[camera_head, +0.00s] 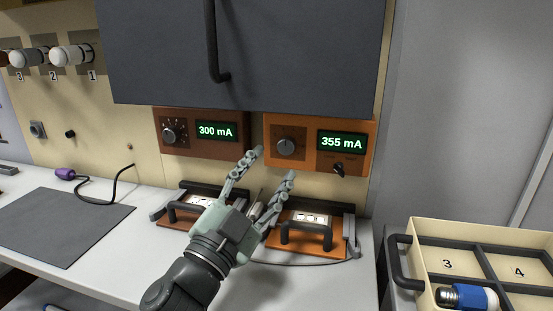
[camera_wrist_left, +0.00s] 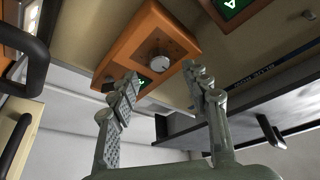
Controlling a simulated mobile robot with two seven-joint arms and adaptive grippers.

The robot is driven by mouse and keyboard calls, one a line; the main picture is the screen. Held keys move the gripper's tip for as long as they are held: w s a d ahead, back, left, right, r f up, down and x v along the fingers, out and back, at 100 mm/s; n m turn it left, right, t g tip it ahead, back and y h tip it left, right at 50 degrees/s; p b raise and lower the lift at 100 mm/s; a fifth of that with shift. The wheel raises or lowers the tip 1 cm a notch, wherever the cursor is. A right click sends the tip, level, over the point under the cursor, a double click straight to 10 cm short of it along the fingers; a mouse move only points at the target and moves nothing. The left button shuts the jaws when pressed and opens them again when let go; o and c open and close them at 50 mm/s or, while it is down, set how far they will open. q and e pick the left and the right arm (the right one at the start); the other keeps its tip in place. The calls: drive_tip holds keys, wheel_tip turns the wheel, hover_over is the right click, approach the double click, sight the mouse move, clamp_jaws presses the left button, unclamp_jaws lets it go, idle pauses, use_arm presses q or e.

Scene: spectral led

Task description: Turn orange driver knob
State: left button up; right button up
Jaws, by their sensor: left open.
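The orange driver (camera_head: 348,163) is mounted on the back wall under the dark cabinet, and its display reads 355 mA. Its round grey knob (camera_head: 286,147) is on the left of its face. My left gripper (camera_head: 274,165) is open and empty, its fingers pointing up toward the knob from below. In the left wrist view, the knob (camera_wrist_left: 160,64) appears between and beyond the open fingertips (camera_wrist_left: 162,73); contact does not show. My right gripper is in neither view.
A brown driver (camera_head: 183,147) reading 300 mA is left of the orange one. Two hinged fixtures with black handles sit below, one on an orange base (camera_head: 285,244). A dark cabinet (camera_head: 290,55) hangs above. A cream divided tray (camera_head: 480,238) stands at right.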

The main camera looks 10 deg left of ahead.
use_arm(q)
drive_tip(key=shift+v, duration=1.55)
